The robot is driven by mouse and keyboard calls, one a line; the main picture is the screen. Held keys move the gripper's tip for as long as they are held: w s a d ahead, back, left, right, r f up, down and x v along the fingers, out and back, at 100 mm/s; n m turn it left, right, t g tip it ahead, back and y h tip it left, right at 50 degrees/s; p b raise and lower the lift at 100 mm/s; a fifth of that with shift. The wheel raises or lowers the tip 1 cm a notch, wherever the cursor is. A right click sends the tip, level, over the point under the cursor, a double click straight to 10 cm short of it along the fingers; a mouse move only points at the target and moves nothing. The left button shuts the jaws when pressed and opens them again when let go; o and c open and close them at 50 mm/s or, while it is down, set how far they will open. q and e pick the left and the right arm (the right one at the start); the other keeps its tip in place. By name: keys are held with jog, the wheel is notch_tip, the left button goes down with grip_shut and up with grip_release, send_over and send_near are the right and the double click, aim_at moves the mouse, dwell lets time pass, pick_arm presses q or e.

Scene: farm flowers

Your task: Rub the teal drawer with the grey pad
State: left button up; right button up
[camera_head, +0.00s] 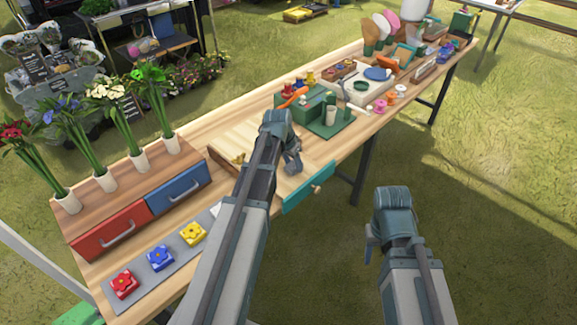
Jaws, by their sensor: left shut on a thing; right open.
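The teal drawer (308,188) stands pulled out from a light wooden box on the table, with a small knob on its teal front. My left gripper (293,164) is over the open drawer, just behind its front panel. It is shut on what seems to be the grey pad, which is hard to tell apart from the grey fingers; whether it touches the drawer is unclear. My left arm hides part of the box and drawer. My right gripper (372,243) is open and empty, off the table's near side over the grass.
A wooden chest with a red drawer (112,231) and a blue drawer (178,189) carries several vases of flowers. A grey mat (177,262) with flower blocks lies in front. Green boxes (305,105), spools and tools crowd the table's far right part.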

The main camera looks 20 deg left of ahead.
aim_at(287, 173)
pick_arm(q)
jog(key=shift+w+d, duration=0.3)
jog(key=shift+w, duration=0.4)
jog(key=shift+w+d, duration=0.25)
jog(key=shift+w, duration=0.45)
jog(key=shift+w+d, duration=0.3)
jog(key=shift+w, duration=0.4)
jog(key=shift+s+f, duration=0.1)
jog(key=shift+f, duration=0.05)
jog(key=shift+s+a, duration=0.15)
jog(key=shift+s, duration=0.45)
jog(key=shift+s+a+r, duration=0.1)
jog(key=shift+s+a, duration=0.35)
jog(key=shift+s, duration=0.6)
jog(key=shift+s+a+r, duration=0.1)
jog(key=shift+s+a, duration=0.4)
jog(key=shift+s, duration=0.55)
jog(key=shift+s+a, duration=0.45)
jog(key=shift+s, duration=0.6)
jog(key=shift+r, duration=0.1)
notch_tip(287, 173, up, 6)
jog(key=p, duration=0.6)
